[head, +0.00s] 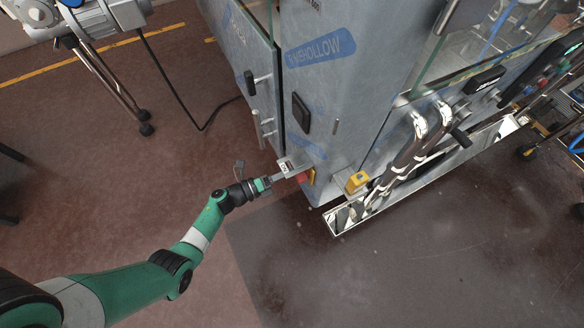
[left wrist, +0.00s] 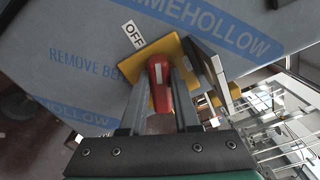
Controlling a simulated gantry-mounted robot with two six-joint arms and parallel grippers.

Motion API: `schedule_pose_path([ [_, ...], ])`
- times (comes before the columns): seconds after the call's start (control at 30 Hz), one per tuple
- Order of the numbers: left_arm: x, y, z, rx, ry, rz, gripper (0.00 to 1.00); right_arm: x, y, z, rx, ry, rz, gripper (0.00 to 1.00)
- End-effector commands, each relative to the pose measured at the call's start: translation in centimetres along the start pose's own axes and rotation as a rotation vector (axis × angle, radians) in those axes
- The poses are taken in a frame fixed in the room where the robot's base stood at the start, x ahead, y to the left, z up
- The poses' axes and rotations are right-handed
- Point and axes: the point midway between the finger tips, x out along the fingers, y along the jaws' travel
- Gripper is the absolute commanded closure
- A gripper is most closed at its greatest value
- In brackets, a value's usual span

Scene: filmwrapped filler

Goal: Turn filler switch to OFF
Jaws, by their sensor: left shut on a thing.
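The filler switch has a red handle (left wrist: 160,84) on a yellow plate (left wrist: 171,50), with a white OFF label (left wrist: 133,35) beside the plate, on the grey film-wrapped cabinet. In the left wrist view the red handle lies between the two fingers of my left gripper (left wrist: 160,105), which is shut on it. In the head view my left gripper (head: 286,173) reaches the lower corner of the filler cabinet (head: 345,70). The red handle (head: 303,177) and yellow plate (head: 312,176) show just beyond its fingers, partly hidden. My right gripper is not in view.
A yellow box (head: 356,181) sits just right of the switch. Chrome pipes (head: 410,150) and a polished metal rail (head: 400,185) run along the cabinet's right side. A black cable (head: 175,90) lies on the floor at the left. The floor in front is clear.

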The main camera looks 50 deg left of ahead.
Motion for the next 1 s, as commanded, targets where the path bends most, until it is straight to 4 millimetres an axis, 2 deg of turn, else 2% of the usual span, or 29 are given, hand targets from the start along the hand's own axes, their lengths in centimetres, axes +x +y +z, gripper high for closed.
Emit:
schedule_pose_path([
  [0.3, 0.01, 0.23, 0.01, -0.257, 0.000, 0.001, 1.00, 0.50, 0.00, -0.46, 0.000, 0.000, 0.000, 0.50],
  [0.5, 0.00, 0.37, -0.08, -0.365, 0.001, 0.000, 1.00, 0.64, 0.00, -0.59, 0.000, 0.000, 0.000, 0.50],
  [1.0, 0.00, 0.49, -0.14, -0.439, 0.001, 0.000, 1.00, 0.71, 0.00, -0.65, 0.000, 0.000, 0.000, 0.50],
])
